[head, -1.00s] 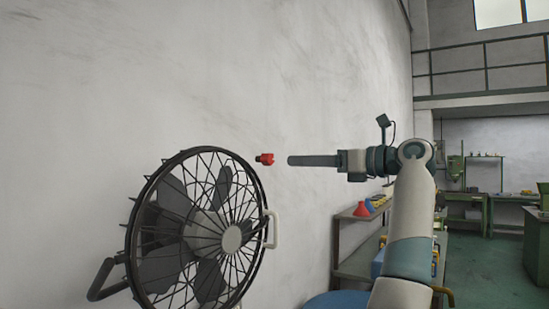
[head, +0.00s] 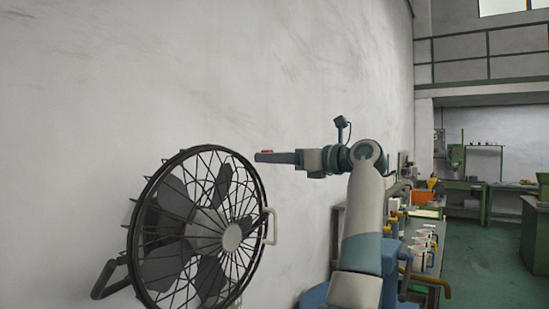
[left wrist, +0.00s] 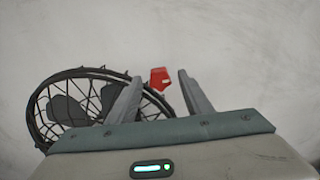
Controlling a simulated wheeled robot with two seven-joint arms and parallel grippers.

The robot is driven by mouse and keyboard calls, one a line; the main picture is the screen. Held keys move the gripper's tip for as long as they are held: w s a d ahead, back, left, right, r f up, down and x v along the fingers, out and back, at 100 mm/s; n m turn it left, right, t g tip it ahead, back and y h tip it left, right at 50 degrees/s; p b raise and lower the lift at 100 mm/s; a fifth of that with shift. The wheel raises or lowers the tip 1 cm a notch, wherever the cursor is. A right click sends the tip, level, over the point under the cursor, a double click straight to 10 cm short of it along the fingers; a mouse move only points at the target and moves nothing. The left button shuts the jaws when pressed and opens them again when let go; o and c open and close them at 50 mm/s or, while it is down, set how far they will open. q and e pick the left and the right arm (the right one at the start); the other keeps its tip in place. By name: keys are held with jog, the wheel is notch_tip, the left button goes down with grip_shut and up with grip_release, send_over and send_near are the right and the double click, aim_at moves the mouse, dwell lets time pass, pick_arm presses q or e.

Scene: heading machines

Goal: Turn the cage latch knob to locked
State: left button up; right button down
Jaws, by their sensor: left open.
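The red latch knob (head: 266,151) shows only as a thin strip above my left gripper's finger in the head view. It lies just above and right of the fan's round black wire cage (head: 259,190). My left gripper (head: 262,157) is open and reaches leftward to the knob. In the left wrist view, the red knob (left wrist: 159,77) sits in the gap between the two spread fingertips (left wrist: 158,78), with visible space on both sides. I cannot tell how deep between the fingers it is. Most of the knob is hidden in the head view. My right gripper is out of view.
The fan has a pale handle (head: 271,226) on its cage's right side, below my gripper. A grey wall (head: 100,80) runs behind the fan and arm. A bench with small items (head: 425,245) stands to the right, with open green floor (head: 485,265) beyond.

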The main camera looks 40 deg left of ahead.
pick_arm(q)
jog(key=c, duration=1.1)
jog(key=shift+n, duration=0.4)
jog(key=n+b, duration=0.2)
jog(key=n, duration=1.5)
jog(key=shift+w+r, duration=0.1)
jog(key=shift+w, duration=0.05)
jog(key=shift+o, duration=0.2)
jog(key=o, duration=1.1)
jog(key=shift+c, duration=0.2)
